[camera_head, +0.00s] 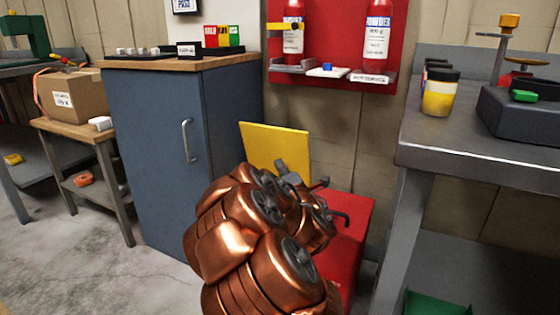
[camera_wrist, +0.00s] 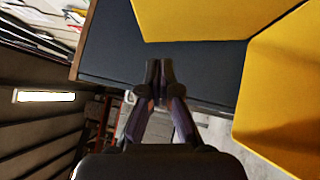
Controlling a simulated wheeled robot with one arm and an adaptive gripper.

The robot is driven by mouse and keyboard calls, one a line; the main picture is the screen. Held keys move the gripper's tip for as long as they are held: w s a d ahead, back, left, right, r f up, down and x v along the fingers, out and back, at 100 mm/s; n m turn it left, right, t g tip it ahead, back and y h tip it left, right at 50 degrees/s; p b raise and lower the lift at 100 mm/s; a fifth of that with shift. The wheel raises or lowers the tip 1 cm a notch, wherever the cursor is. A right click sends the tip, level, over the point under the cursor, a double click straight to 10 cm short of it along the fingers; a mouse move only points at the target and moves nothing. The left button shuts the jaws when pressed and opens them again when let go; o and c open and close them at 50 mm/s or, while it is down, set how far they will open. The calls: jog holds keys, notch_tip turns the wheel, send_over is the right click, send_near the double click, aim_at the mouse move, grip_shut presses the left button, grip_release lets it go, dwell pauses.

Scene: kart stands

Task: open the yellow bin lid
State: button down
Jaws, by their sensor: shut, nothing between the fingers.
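A yellow panel (camera_head: 275,146), which looks like the bin's lid, stands raised and nearly upright beside the blue cabinet in the head view. The bin body below it is hidden behind my copper arm there. In the wrist view, one yellow surface (camera_wrist: 205,15) fills the top and another yellow surface (camera_wrist: 285,95) fills the right side. I cannot tell which of these two is lid and which is body. My gripper (camera_wrist: 159,70) is shut and empty, its fingertips together in front of a dark surface, apart from both yellow surfaces in the picture.
A blue cabinet (camera_head: 165,150) stands left of the yellow panel. A red box (camera_head: 352,225) stands close at right of my arm. A grey workbench (camera_head: 470,148) is further right. A red wall board (camera_head: 335,25) with extinguishers hangs behind. Floor at the lower left is clear.

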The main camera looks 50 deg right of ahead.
aim_at(271, 137)
jog(key=shift+s+d+r+p+x, duration=0.2)
jog(key=shift+d+p+x, duration=0.15)
jog(key=shift+p+x, duration=1.4)
jog(key=shift+s+d+r+p+x, duration=0.1)
jog(key=shift+s+d+p+x, duration=0.15)
jog(key=shift+p+x, duration=1.55)
jog(key=shift+s+d+r+p+x, duration=0.15)
jog(key=shift+d+p+x, duration=0.25)
jog(key=shift+p+x, duration=1.35)
jog(key=shift+w+d+b, duration=0.3)
jog(key=shift+w+b, duration=0.2)
jog(key=shift+b, duration=0.1)
jog(key=shift+r, duration=0.1)
